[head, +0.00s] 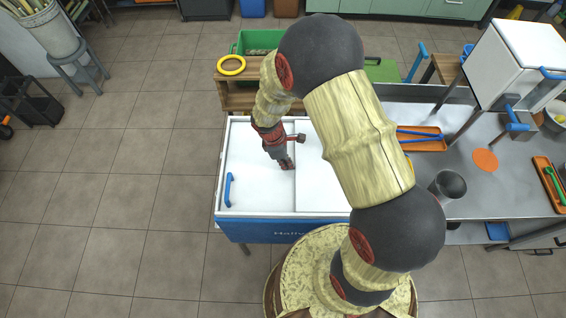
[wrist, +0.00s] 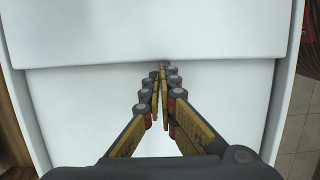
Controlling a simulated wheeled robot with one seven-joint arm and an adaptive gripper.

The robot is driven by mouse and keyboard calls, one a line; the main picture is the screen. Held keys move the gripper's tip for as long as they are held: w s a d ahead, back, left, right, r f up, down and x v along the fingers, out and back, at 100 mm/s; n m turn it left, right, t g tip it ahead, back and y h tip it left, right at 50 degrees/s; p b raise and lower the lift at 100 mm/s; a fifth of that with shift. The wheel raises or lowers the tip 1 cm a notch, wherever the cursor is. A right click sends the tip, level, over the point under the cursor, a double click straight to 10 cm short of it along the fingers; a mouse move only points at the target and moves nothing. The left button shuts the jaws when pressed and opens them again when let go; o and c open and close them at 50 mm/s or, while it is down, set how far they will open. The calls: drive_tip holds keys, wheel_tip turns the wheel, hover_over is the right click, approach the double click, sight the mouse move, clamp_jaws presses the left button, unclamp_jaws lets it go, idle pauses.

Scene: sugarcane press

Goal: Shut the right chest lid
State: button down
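The chest (head: 285,230) is a long white-topped box with a blue front. Its left lid (head: 250,180) is a flat white panel with a blue handle (head: 229,190) near its left end. The right lid (head: 318,185) is a white panel right of a straight seam; my arm covers much of it. In the wrist view, the right lid (wrist: 160,30) is the far panel, its edge crossing above the left lid (wrist: 85,110). My gripper (head: 287,164) points down beside that seam. Its fingertips (wrist: 161,66) meet, empty, at the edge; contact is unclear. No chest opening is visible.
A metal table (head: 460,185) with an orange tray (head: 425,140) and grey cup (head: 447,186) lies right.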

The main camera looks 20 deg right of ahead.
drive_tip(key=shift+s, duration=0.1)
idle(0.3)
drive_tip(key=p+v, duration=0.7)
drive_tip(key=v, duration=0.3)
drive_tip(key=shift+p, duration=0.35)
drive_tip(key=s+r+m+t+y+b, duration=0.1)
drive_tip(key=s+r+m+t+b, duration=0.1)
drive_tip(key=r, duration=0.7)
drive_tip(key=s+r+m+t+b, duration=0.2)
drive_tip(key=s+r+m+b, duration=0.1)
drive_tip(key=s+r+m, duration=0.4)
drive_tip(key=s+r+m+t+y+b, duration=0.1)
drive_tip(key=s+r+m+t+b, duration=0.1)
drive_tip(key=s+r, duration=0.6)
wheel_tip(320, 180, up, 4)
drive_tip(key=m+b, duration=0.1)
drive_tip(key=m, duration=0.1)
drive_tip(key=shift+d+r+m+t+y+b, duration=0.2)
drive_tip(key=shift+d+m+t+y+b, duration=0.1)
